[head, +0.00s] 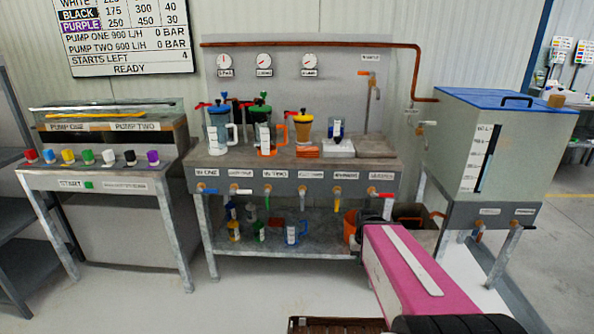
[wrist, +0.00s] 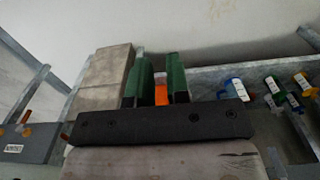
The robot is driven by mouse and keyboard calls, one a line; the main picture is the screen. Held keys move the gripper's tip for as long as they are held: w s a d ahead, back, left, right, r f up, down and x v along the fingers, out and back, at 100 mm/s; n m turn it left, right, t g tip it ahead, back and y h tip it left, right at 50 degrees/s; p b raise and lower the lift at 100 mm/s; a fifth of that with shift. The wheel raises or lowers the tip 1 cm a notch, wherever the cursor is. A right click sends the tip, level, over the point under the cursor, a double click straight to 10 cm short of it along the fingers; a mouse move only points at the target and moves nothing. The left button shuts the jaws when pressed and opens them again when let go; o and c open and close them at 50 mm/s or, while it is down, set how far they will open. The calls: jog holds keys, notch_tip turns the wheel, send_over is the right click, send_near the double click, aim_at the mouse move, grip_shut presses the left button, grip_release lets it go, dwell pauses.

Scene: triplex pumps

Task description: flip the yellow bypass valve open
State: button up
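Several taps line the front of the middle bench in the head view. One with a yellowish handle (head: 338,193) sits second from the right; it is small, and I cannot tell whether it is the bypass valve or how its handle is set. My gripper (wrist: 160,82) shows in the wrist view with two green fingers apart and nothing clearly held. Something orange (wrist: 161,94) shows in the gap, seemingly beyond the fingers. In the head view my pink arm reaches to the right end of the bench, below the taps; the fingertips are hidden there.
An orange bucket (head: 350,224) stands on the lower shelf beside my arm. The tank (head: 463,160) with a blue lid stands at the right, with taps below it. In the wrist view, a brass tap (wrist: 24,129) is at left and jugs (wrist: 272,85) at right. Floor is clear at front left.

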jog(key=shift+w+f, duration=0.15)
jog(key=shift+w, duration=0.05)
grip_shut()
jog(key=n+t+h, duration=0.7)
jog(key=t+h, duration=0.3)
jog(key=h, duration=0.5)
send_near(337, 205)
jog(key=a, duration=0.4)
jog(key=shift+w+d+f, duration=0.1)
jog(key=shift+d+f, duration=0.05)
jog(key=shift+f, duration=0.3)
jog(key=x, duration=1)
jog(key=shift+d+f, duration=0.1)
